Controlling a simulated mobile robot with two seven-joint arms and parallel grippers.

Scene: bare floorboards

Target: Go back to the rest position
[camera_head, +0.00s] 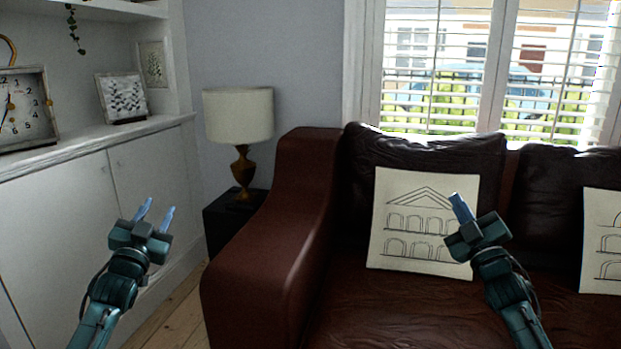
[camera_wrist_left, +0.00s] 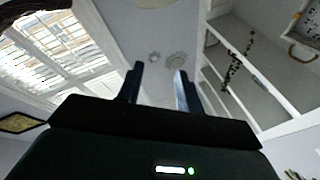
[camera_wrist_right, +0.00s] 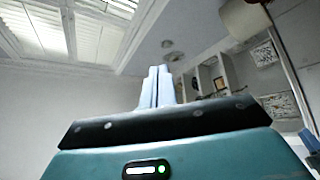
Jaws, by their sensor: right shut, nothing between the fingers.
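My left gripper (camera_head: 155,216) is raised at the lower left of the head view, in front of the white cabinet. Its two fingers stand apart with nothing between them, which the left wrist view also shows (camera_wrist_left: 160,88). My right gripper (camera_head: 461,207) is raised at the right, in front of the sofa and a cushion. Its fingers are together and empty, as the right wrist view shows (camera_wrist_right: 157,87). Both grippers point upward.
A dark red leather sofa (camera_head: 270,240) with printed cushions (camera_head: 400,255) fills the middle and right. A lamp (camera_head: 238,115) stands on a dark side table (camera_head: 222,215). A white cabinet (camera_head: 60,215) with a clock (camera_head: 30,115) is at left. Bare floorboards (camera_head: 165,325) show between cabinet and sofa.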

